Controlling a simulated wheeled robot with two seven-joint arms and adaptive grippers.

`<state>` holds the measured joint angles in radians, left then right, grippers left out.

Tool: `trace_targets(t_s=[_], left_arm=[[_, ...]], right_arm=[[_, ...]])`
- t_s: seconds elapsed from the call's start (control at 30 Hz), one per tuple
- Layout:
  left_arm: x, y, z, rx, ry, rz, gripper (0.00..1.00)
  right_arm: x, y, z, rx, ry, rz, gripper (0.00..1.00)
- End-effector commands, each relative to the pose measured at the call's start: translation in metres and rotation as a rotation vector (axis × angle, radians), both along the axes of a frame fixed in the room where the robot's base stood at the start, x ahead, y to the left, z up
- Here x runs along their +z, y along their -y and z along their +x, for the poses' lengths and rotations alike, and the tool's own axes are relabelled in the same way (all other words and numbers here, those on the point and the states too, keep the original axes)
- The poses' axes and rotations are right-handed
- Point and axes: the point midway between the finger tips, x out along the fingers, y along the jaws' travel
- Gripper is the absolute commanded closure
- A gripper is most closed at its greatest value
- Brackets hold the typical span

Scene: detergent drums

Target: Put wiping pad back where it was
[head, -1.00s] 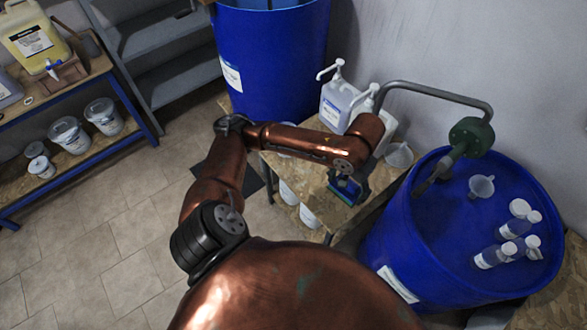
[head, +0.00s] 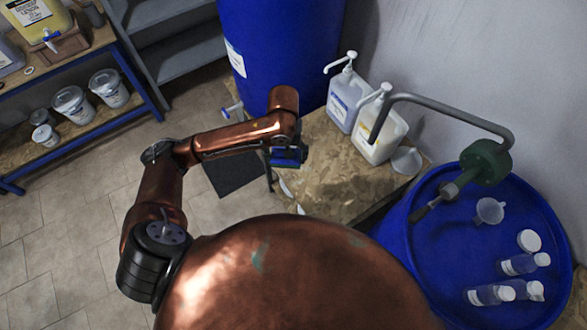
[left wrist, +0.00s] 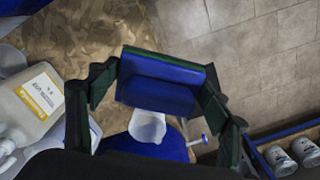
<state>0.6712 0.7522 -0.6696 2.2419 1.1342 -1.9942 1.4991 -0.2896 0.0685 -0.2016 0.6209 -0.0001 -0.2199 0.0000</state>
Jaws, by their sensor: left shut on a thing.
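The wiping pad (left wrist: 160,80) is a blue block with a dark green layer along its lower side. My left gripper (left wrist: 158,88) is shut on it, with one finger at each end, in the left wrist view. In the head view the pad (head: 286,157) hangs below my left wrist at the left edge of the small wooden table (head: 330,180), near the blue drum at the back. The gripper's fingers are partly hidden by the wrist there. My right gripper is not in view.
Two white pump bottles (head: 345,95) (head: 381,135) and a funnel (head: 406,160) stand at the table's back right. A blue drum (head: 275,50) with a tap (head: 232,112) stands behind. Another drum (head: 470,230) at right carries a pump and small bottles. The table's middle is clear.

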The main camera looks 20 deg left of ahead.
Motion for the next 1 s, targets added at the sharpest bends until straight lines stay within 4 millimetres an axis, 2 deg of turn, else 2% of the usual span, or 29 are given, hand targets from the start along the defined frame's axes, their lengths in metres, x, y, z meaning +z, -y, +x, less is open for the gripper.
trace_targets(t_s=[0.03,0.1,0.2,0.33,0.43,0.57,0.73,0.97,1.0], left_arm=[[-0.033,0.012,0.003,0.080,-0.019,-0.005,0.71],[-0.070,0.024,0.009,0.212,-0.022,-0.004,0.71],[-0.119,0.039,0.010,0.384,-0.026,0.000,0.71],[-0.167,0.057,0.006,0.551,-0.025,0.001,0.71],[-0.188,0.065,0.002,0.630,-0.022,0.001,0.71],[-0.202,0.067,0.006,0.674,-0.015,0.004,0.71],[-0.217,0.055,0.036,0.680,-0.011,0.006,0.71],[-0.242,0.035,0.086,0.678,-0.012,0.006,0.71],[-0.250,0.032,0.092,0.677,-0.015,0.007,0.71]], right_arm=[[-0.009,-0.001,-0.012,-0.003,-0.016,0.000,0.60],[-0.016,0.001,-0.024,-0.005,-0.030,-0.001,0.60],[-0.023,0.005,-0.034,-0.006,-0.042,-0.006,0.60],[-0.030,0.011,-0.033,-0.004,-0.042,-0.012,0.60],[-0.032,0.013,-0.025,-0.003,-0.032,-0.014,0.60],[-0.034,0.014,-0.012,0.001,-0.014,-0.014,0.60],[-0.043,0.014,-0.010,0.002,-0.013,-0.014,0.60],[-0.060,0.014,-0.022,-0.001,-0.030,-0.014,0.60],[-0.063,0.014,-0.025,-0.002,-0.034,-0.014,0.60]])
